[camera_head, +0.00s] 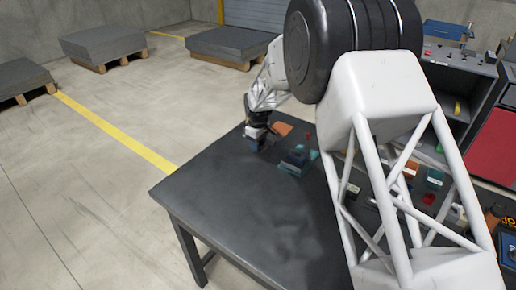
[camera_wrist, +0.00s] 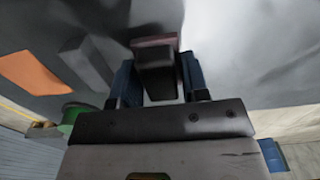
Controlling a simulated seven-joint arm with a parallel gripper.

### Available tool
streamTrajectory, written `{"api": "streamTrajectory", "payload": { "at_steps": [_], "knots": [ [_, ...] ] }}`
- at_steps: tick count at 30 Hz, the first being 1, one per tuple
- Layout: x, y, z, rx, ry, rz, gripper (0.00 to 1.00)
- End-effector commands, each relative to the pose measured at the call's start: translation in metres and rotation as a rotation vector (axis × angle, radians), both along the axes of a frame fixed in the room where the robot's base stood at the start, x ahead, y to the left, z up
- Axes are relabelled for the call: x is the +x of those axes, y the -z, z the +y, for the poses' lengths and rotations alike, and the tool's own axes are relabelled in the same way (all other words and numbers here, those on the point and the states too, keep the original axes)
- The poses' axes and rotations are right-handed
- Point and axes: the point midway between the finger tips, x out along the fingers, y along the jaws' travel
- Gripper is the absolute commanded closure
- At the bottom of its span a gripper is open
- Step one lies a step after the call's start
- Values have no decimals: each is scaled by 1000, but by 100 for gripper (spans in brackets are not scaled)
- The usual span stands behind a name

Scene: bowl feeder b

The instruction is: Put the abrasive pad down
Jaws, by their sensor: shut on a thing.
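The abrasive pad (camera_wrist: 154,43) appears in the wrist view as a dark block with a reddish-brown edge. It sits between the two blue fingers of my gripper (camera_wrist: 158,76), which are shut on it. In the head view my gripper (camera_head: 257,143) points down, low over the far left part of the dark table. The pad cannot be made out there, and I cannot tell whether it touches the table.
The dark table (camera_head: 240,205) is clear at its front left. An orange flat piece (camera_head: 282,128) lies just beyond my gripper, and a blue-teal item (camera_head: 296,161) stands to its right. Several small parts lie further right, partly behind my arm. The table's left edge is near.

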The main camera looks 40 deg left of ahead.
Motion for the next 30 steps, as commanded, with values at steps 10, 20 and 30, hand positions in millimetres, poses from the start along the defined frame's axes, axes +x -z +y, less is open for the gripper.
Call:
{"api": "streamTrajectory", "payload": {
  "at_steps": [10, 20, 30],
  "knots": [
    [0, 23, 0, 0, 0, 0, 88],
    [0, 25, 0, 0, 0, 0, 88],
    [0, 26, 0, 0, 0, 0, 33]
  ]
}}
